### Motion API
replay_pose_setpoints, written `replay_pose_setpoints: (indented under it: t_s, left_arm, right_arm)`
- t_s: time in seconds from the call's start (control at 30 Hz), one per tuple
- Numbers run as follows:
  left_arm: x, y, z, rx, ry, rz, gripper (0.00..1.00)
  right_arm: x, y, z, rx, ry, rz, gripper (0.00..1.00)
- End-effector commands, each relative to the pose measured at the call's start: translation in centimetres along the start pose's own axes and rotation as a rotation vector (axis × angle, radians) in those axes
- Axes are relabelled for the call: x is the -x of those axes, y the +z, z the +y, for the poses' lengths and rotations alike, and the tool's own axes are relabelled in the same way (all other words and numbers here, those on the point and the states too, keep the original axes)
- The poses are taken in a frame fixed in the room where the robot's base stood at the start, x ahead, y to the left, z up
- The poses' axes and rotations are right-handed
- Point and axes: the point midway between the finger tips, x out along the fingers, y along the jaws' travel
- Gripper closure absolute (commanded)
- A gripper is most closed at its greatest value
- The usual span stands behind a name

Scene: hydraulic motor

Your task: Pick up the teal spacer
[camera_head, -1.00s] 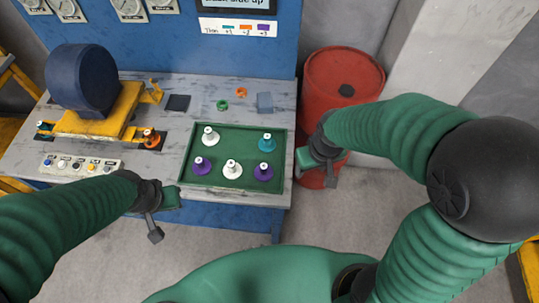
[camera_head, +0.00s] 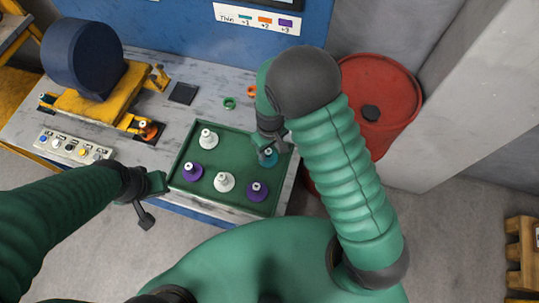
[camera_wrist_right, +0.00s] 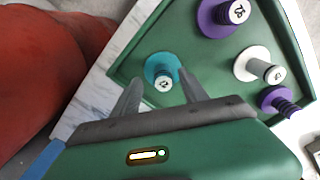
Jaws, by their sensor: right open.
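The teal spacer (camera_head: 268,158) stands in the right part of the green tray (camera_head: 222,198), partly hidden by my right gripper in the head view. It also shows in the right wrist view (camera_wrist_right: 159,66), near the tray's corner. My right gripper (camera_head: 265,150) is open above it. In the right wrist view its two fingers (camera_wrist_right: 158,92) point toward the spacer, one to each side of it in the picture. I cannot tell the remaining height. My left gripper (camera_head: 152,190) is at the tray's left front, away from the spacer; its jaw state is unclear.
White spacers (camera_head: 208,140) and purple spacers (camera_head: 193,171) stand in the same tray. A green ring (camera_head: 230,103) lies on the table behind it. A red barrel (camera_head: 385,95) stands right of the table. A button panel (camera_head: 75,147) is at the left.

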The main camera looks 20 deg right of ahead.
Motion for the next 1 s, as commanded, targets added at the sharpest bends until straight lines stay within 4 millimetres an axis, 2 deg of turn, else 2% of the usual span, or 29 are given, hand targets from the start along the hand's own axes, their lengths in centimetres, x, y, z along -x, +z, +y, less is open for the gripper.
replay_pose_setpoints:
  t_s: [0.03, 0.13, 0.4, 0.8, 1.0]
  left_arm:
    - [0.0, 0.0, 0.0, 0.0, 0.0, 0.0, 1.0]
    - [-0.2, 0.1, 0.0, 0.0, 0.0, 0.0, 1.0]
    - [-0.2, 0.1, 0.0, 0.001, 0.0, 0.0, 1.0]
    - [-0.2, 0.0, 0.0, 0.0, 0.0, 0.0, 1.0]
    - [-0.2, 0.0, 0.0, 0.0, 0.0, 0.0, 1.0]
  right_arm:
    - [-1.1, 0.3, -0.2, 0.001, -0.001, -0.006, 0.49]
    - [-2.6, 0.1, -0.1, 0.0, -0.002, -0.003, 0.49]
    - [-2.9, 0.1, 0.0, 0.0, -0.003, 0.001, 0.5]
    - [-2.9, 0.0, 0.0, 0.001, -0.002, -0.001, 1.0]
    - [-2.9, 0.0, 0.0, 0.001, -0.003, -0.001, 1.0]
